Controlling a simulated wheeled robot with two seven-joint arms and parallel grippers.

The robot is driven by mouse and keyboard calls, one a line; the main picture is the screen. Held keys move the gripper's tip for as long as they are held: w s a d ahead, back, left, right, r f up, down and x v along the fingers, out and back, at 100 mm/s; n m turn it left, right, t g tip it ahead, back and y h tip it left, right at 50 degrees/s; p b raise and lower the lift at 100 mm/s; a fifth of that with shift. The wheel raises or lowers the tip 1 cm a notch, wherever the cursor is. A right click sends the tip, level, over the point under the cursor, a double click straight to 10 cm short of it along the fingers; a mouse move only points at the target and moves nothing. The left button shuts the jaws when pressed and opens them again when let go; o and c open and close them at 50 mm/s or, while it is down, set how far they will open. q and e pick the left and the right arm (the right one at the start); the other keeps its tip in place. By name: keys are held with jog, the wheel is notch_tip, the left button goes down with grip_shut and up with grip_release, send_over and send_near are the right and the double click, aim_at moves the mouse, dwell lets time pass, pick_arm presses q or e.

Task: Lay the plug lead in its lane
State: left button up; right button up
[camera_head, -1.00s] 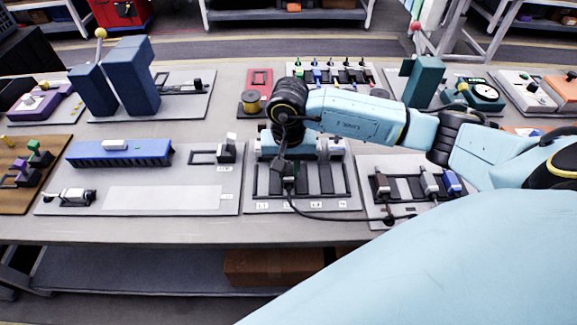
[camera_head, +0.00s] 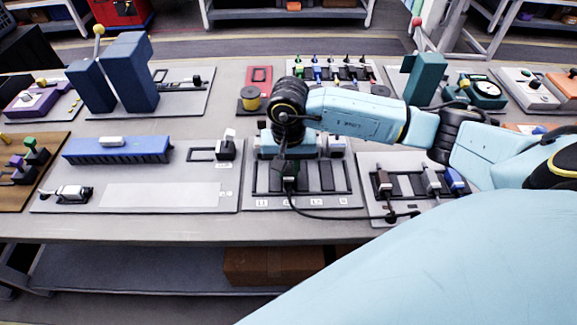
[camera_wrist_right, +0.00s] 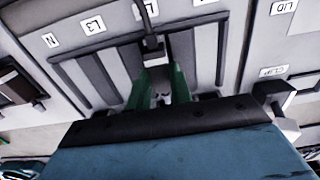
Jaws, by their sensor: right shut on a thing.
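A grey lane board (camera_head: 352,200) lies at mid table, with dark lanes between raised bars and white labels along its front edge. My right gripper (camera_wrist_right: 158,92) is over it, its green fingers shut on the plug lead. The lead's dark plug end (camera_head: 290,183) shows just in front of the gripper, over the lanes; it also shows in the right wrist view (camera_wrist_right: 152,46). Its black cable (camera_head: 325,217) runs forward and then right. The fingers hide part of the lead, and I cannot tell whether it touches the lane floor. My left gripper is out of view.
A board with grey and blue plugs (camera_head: 431,180) stands to the right, where the cable ends near a black clip (camera_head: 391,217). A board with a blue rail (camera_head: 118,149) lies to the left. Tall blue blocks (camera_head: 128,75) stand behind it.

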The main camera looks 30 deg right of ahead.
dwell(0.4)
jog(key=o, duration=1)
notch_tip(320, 180, up, 13)
jog(key=shift+r+p, duration=0.15)
jog(key=shift+p, duration=0.35)
